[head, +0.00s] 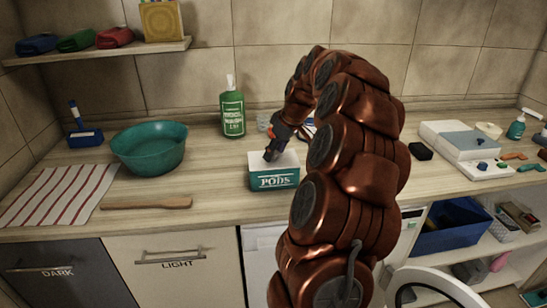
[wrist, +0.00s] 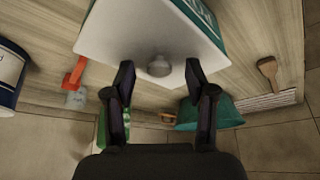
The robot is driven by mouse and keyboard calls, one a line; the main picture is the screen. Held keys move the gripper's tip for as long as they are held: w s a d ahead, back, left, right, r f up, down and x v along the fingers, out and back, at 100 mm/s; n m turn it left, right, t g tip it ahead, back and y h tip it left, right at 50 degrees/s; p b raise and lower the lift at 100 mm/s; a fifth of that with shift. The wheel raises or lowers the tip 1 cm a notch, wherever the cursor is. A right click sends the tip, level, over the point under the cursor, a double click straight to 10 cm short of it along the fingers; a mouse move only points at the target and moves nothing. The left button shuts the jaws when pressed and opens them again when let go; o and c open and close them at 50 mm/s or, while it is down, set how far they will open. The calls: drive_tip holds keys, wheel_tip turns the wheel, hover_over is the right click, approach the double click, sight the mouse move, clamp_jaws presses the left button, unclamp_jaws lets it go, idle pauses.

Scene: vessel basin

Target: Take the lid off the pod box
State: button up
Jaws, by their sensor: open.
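The pod box (head: 274,181) is a teal box marked PODS on the counter, with a white lid (head: 285,160) on top. In the wrist view the white lid (wrist: 120,35) carries a small grey round knob (wrist: 159,66). The teal side of the box (wrist: 203,14) shows beyond its edge. My gripper (head: 271,156) is over the lid, pointing down. In the wrist view my gripper (wrist: 159,71) is open, with one finger on each side of the knob and a gap to it on both sides. The knob is hidden in the head view.
A green bottle (head: 232,113) stands behind the box. A teal basin (head: 150,148), a wooden spatula (head: 147,203) and a striped cloth (head: 60,193) lie to the left. A white-and-blue case (head: 465,142) is at right. Counter between spatula and box is clear.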

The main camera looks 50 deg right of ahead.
drive_tip(key=shift+w+f, duration=0.15)
drive_tip(key=shift+f, duration=0.1)
clamp_jaws()
idle(0.3)
